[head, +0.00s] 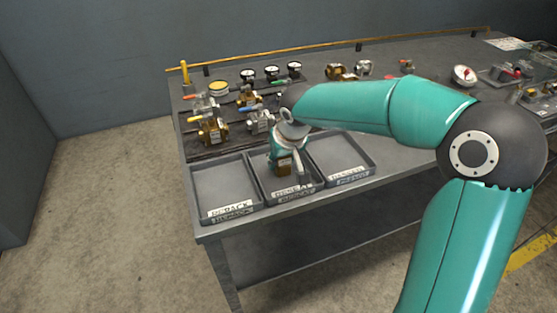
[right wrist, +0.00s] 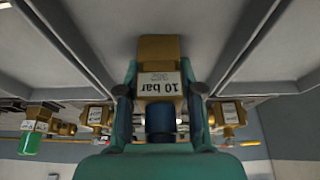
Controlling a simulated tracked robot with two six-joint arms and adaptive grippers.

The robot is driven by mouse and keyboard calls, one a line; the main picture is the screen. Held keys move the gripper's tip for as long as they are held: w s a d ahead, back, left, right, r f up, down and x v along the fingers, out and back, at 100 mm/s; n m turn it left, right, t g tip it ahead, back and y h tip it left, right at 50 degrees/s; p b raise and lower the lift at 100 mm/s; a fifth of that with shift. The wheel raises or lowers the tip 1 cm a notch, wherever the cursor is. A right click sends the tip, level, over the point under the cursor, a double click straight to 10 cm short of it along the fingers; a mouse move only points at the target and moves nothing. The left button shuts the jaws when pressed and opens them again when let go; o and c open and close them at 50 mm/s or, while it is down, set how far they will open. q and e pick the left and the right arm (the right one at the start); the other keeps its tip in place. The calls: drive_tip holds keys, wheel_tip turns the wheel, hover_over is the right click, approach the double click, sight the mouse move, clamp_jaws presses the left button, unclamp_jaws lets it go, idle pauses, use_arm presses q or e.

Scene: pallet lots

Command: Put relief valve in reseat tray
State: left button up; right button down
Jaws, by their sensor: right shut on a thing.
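My right gripper (head: 287,156) is over the middle tray, pointing down. It is shut on a brass relief valve (head: 284,168) with a blue band. In the right wrist view the valve (right wrist: 158,52) sits between the two fingers (right wrist: 161,108), its white label reading "10 bar" upside down. The reseat tray (head: 262,186) is the middle of three grey trays, its front label partly readable. The valve is within the tray's outline; I cannot tell whether it touches the floor. My left gripper is not in view.
The repack tray (head: 224,184) is left and another tray (head: 341,152) is right; both look empty. Several brass valves (head: 212,131) and gauges (head: 271,72) stand behind on the grey bench. A yellow rail (head: 330,46) runs along the back. My right arm crosses over the bench.

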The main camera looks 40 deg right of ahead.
drive_tip(key=c, duration=0.7)
unclamp_jaws()
drive_tip(key=shift+c, duration=0.2)
drive_tip(key=p+v, duration=0.1)
drive_tip(key=v, duration=1.1)
drive_tip(key=shift+s, duration=0.15)
